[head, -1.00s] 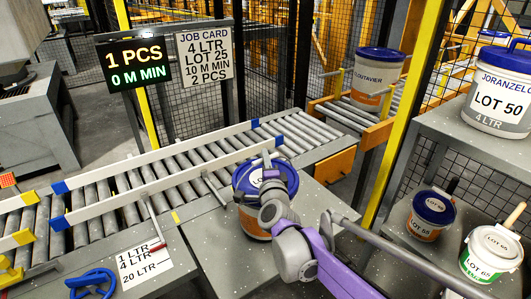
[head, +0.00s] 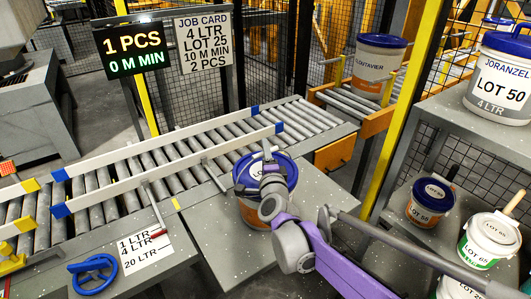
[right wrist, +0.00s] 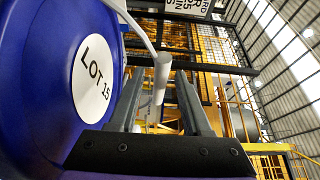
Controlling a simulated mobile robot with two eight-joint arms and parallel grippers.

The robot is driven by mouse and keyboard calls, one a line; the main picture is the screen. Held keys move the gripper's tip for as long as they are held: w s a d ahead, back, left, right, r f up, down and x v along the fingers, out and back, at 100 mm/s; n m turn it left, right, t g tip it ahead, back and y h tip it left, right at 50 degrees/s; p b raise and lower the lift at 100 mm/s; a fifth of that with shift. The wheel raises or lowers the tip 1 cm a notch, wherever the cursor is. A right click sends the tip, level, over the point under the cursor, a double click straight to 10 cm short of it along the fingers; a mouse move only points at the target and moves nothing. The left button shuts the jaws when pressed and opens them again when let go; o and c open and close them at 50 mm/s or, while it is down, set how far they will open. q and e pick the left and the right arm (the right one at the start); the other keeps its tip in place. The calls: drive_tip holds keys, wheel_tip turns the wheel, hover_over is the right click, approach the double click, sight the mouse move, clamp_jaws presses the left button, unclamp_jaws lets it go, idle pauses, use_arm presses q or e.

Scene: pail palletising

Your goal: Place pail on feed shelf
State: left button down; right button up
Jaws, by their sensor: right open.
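A pail with a blue lid and an orange band (head: 256,212) stands upright on the grey shelf plate (head: 205,240) beside the roller conveyor. My right gripper (head: 267,160) is over its lid and hides part of it. In the right wrist view the blue lid (right wrist: 45,120) fills the left side, with a white "LOT 15" label. The open fingers (right wrist: 158,95) have the pail's white handle grip (right wrist: 162,72) showing in the gap between them; I cannot tell whether they touch it. My left gripper is out of view.
The conveyor (head: 200,150) with white rails runs behind the shelf. A blue handwheel (head: 93,275) and a size label (head: 150,250) are at lower left. A rack (head: 470,130) with several pails stands at right. Another pail (head: 375,68) sits on rollers behind. A job card (head: 203,53) hangs above.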

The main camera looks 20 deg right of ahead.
drive_tip(key=shift+s+r, duration=0.15)
drive_tip(key=shift+r, duration=0.05)
drive_tip(key=s+a+f+n+g+y, duration=0.1)
drive_tip(key=s+a+f+n+y, duration=0.2)
drive_tip(key=s, duration=0.5)
drive_tip(key=s+a+f+n+g+y, duration=0.2)
drive_tip(key=s+n, duration=0.4)
drive_tip(key=s, duration=0.3)
drive_tip(key=s+d+f+n+g+h, duration=0.1)
drive_tip(key=s+d+f+n+g, duration=0.2)
drive_tip(key=s+f+n+g, duration=0.2)
drive_tip(key=s+d+f+n+g+h, duration=0.1)
drive_tip(key=s+d+f+n+g, duration=0.2)
drive_tip(key=s+f, duration=0.8)
drive_tip(key=s+n+g, duration=0.1)
drive_tip(key=s+n, duration=0.1)
drive_tip(key=s, duration=0.2)
drive_tip(key=shift+s+g+h, duration=0.2)
drive_tip(key=shift+g+h, duration=0.2)
drive_tip(key=shift+r, duration=0.1)
